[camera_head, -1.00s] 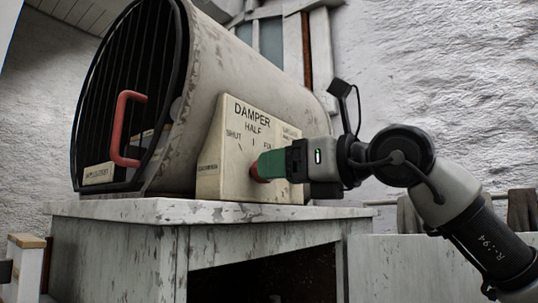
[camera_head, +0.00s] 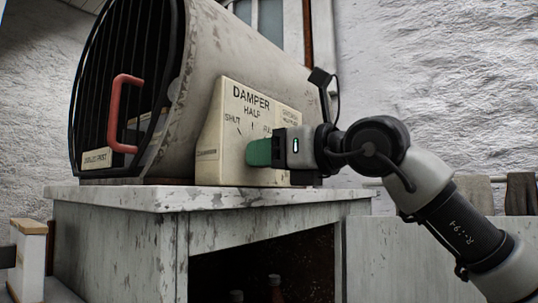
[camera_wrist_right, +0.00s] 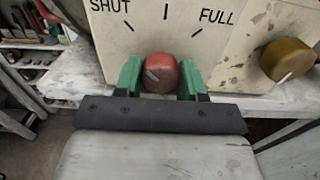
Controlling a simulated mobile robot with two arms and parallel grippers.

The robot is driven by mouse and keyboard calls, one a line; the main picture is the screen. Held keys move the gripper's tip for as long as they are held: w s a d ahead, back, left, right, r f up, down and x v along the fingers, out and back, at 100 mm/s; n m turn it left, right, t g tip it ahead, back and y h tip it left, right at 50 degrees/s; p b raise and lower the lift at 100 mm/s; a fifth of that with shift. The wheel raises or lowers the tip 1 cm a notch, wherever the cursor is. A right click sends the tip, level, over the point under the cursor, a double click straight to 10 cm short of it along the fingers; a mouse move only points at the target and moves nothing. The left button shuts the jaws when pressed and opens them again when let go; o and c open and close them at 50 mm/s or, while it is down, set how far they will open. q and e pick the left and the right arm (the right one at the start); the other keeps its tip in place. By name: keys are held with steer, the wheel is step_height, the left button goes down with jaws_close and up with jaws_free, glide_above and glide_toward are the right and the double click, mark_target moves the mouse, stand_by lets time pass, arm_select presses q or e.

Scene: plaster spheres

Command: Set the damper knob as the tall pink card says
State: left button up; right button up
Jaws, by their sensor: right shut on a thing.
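The damper panel (camera_head: 215,150) is a cream plate on the side of a big grey drum. It reads DAMPER, with marks SHUT, HALF and FULL. In the right wrist view the damper knob (camera_wrist_right: 161,73) is red, with a pale pointer line slanting to the upper left, towards the SHUT side. My right gripper (camera_head: 260,152) is shut on this knob, one green finger on each side; the wrist view shows both fingers (camera_wrist_right: 160,78). In the head view the fingers hide the knob. I see no tall pink card. My left gripper is out of view.
A brass knob (camera_wrist_right: 287,60) sits right of the red one. A small printed label (camera_head: 290,117) is on the panel's right part. The drum (camera_head: 205,50) has a barred front with a red handle (camera_head: 126,113) and stands on a worn white table (camera_head: 120,197). Bottles stand underneath.

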steer(key=shift+f+m+b, duration=0.2)
steer(key=shift+m+b, duration=0.4)
steer(key=shift+b, duration=0.15)
steer(key=shift+m+b, duration=1.1)
steer(key=shift+b, duration=0.1)
steer(key=m+b, duration=0.3)
steer(key=m, duration=0.1)
steer(key=shift+m, duration=0.3)
steer(key=m+b, duration=0.3)
steer(key=m, duration=0.2)
steer(key=shift+r, duration=0.1)
steer(key=shift+r+m+b, duration=0.1)
steer(key=shift+m+b, duration=0.85)
steer(key=shift+m, duration=1.55)
steer(key=o, duration=0.9)
